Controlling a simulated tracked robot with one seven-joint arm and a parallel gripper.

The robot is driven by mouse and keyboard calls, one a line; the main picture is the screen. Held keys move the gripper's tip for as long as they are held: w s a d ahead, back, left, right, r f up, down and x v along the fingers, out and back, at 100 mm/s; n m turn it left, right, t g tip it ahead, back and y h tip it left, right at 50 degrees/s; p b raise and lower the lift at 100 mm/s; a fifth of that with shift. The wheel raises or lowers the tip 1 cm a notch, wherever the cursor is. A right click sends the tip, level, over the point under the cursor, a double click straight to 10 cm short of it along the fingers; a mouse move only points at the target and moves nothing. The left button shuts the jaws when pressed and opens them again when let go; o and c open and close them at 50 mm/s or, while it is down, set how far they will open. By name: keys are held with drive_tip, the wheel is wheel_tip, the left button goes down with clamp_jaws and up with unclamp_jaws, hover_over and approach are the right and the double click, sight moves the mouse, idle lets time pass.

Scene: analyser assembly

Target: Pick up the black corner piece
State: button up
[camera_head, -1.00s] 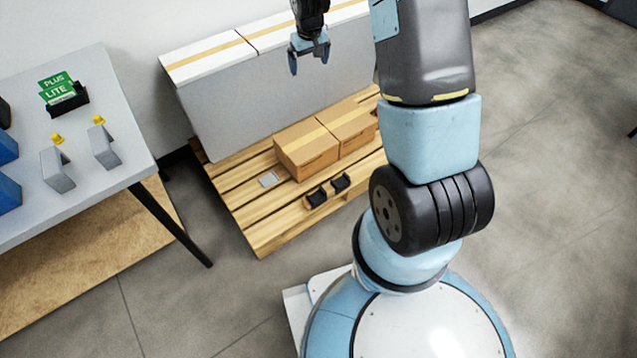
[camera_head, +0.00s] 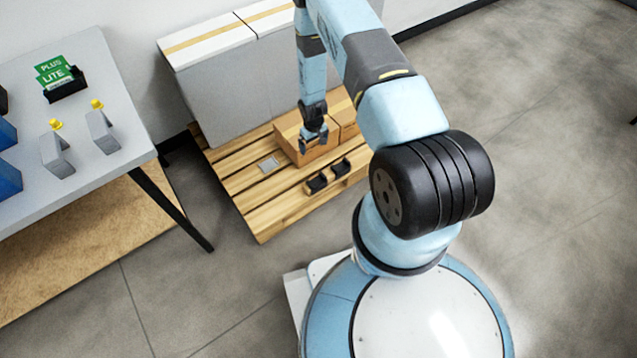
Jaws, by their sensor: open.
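Two small black corner pieces lie side by side on the wooden pallet, the left one (camera_head: 317,183) and the right one (camera_head: 341,168). I cannot tell which of them the task names. My gripper (camera_head: 314,148) points down above the pallet, in front of a brown cardboard box (camera_head: 289,133). It is open with nothing between its fingers. In the picture it is just above the left corner piece and apart from both pieces.
A table (camera_head: 100,175) at left holds grey brackets, blue bins and a black holder with green cards.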

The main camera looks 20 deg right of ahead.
drive_tip(key=s+f, duration=0.4)
drive_tip(key=f, duration=0.3)
hover_over(317, 182)
drive_tip(key=f, duration=0.8)
drive_tip(key=shift+w+f, duration=0.1)
drive_tip(key=shift+w, duration=0.1)
drive_tip(key=shift+s+f, duration=0.15)
drive_tip(key=shift+f, duration=1.2)
drive_tip(key=shift+s+f, duration=0.15)
drive_tip(key=shift+f, duration=1.15)
drive_tip(key=c, duration=0.7)
